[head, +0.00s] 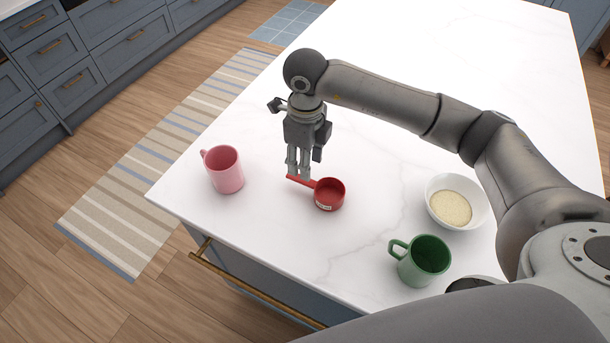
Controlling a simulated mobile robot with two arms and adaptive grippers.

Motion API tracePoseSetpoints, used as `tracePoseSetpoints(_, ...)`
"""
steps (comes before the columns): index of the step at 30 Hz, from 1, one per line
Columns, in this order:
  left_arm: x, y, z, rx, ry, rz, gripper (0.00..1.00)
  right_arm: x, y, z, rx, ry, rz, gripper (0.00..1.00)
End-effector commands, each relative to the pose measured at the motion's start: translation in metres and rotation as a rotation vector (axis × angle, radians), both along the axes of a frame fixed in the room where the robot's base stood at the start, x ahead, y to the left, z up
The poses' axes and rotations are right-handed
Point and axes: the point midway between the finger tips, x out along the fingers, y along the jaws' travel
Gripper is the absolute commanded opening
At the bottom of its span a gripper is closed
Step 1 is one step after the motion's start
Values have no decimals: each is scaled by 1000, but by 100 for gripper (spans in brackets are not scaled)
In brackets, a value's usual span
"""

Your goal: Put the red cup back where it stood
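The red cup (329,195) is a small round measuring cup with a flat handle pointing left and a pale label on its side. It is upright at the middle of the white counter's front part; I cannot tell if it touches the top. My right gripper (299,175) points down at the handle, its fingertips close together and overlapping it in the picture. Whether the fingers are closed on the handle is too small to tell. My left gripper is not in view.
A pink mug (225,170) stands left of the red cup. A green mug (424,261) is at the front right, with a white bowl (434,208) of pale grains behind it. The counter (420,50) is bare toward the back. Its front edge is close.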

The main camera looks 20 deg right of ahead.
Motion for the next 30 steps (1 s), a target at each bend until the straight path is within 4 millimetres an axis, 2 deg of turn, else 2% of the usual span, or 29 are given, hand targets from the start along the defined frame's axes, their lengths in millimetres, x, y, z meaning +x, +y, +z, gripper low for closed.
tracePoseSetpoints(3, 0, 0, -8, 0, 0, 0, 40, 1, 0, 21, 1, -6, 1, 40)
tracePoseSetpoints(9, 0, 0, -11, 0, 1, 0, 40, 0, 0, 42, 1, -1, 0, 40)
tracePoseSetpoints(30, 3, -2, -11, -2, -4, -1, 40, -1, 0, 45, 0, 0, 1, 40)
